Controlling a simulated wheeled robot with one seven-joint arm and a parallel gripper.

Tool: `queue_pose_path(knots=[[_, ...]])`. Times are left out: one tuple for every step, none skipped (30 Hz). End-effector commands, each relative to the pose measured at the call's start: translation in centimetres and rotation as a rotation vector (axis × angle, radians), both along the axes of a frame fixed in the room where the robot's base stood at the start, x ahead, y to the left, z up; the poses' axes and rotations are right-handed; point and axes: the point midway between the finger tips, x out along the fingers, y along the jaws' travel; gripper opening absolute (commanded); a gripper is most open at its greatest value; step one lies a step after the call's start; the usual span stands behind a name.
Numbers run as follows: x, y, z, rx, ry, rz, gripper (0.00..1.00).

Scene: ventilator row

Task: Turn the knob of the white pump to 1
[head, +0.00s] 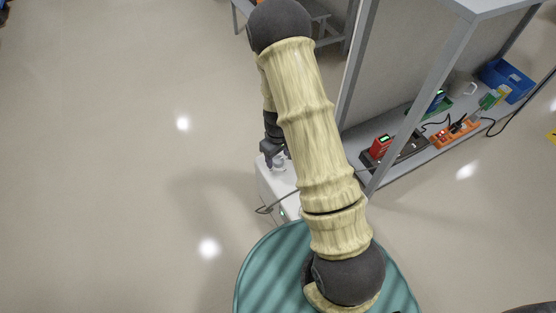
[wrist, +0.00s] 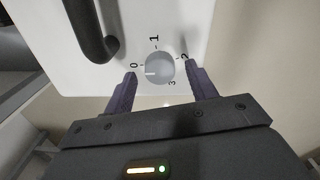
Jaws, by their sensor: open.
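The white pump (head: 264,190) stands beyond the teal round surface in the head view, partly hidden by my arm. In the wrist view its white panel (wrist: 185,20) fills the upper middle. A round grey knob (wrist: 161,62) sits on it, with the marks 0, 1, 2 and 3 around it. A pale line on the knob points left, towards the 0. My gripper (wrist: 160,75) is open, with one finger on each side of the knob's near part. I cannot tell whether the fingers touch it. The head view shows my gripper (head: 274,156) over the pump's top.
A dark curved handle (wrist: 92,30) stands out from the panel, left of the knob. A grey-framed shelf (head: 400,180) on the right holds a red device (head: 381,146), an orange tray (head: 455,134) and a blue bin (head: 507,80). The floor at left is clear.

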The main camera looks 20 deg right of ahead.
Motion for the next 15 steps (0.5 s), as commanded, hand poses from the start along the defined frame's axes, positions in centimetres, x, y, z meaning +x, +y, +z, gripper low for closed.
queue_pose_path(knots=[[-0.01, 0.0, -0.61, 0.0, 0.001, 0.0, 0.57], [-0.01, 0.0, -0.73, 0.0, 0.0, 0.0, 0.57], [-0.01, 0.0, -0.82, 0.0, 0.0, 0.0, 0.57], [0.0, 0.01, -0.85, 0.0, 0.0, 0.0, 0.57], [0.0, 0.01, -0.85, 0.0, 0.0, 0.0, 0.57], [0.0, 0.01, -0.83, 0.0, 0.0, 0.0, 0.57], [0.0, 0.01, -0.81, 0.0, 0.0, 0.0, 0.57], [0.0, 0.01, -0.79, 0.0, 0.0, 0.0, 0.57], [0.0, 0.01, -0.78, 0.0, 0.0, 0.0, 0.57], [0.0, 0.01, -0.78, 0.0, 0.0, 0.0, 0.57], [-0.01, 0.02, -0.78, 0.0, 0.0, 0.0, 0.57], [-0.01, 0.02, -0.78, 0.0, 0.0, 0.0, 0.51], [-0.01, 0.02, -0.77, 0.0, 0.0, 0.0, 0.45], [-0.01, 0.02, -0.77, 0.0, 0.0, 0.0, 0.39], [-0.01, 0.02, -0.77, 0.0, 0.0, 0.0, 0.31]])
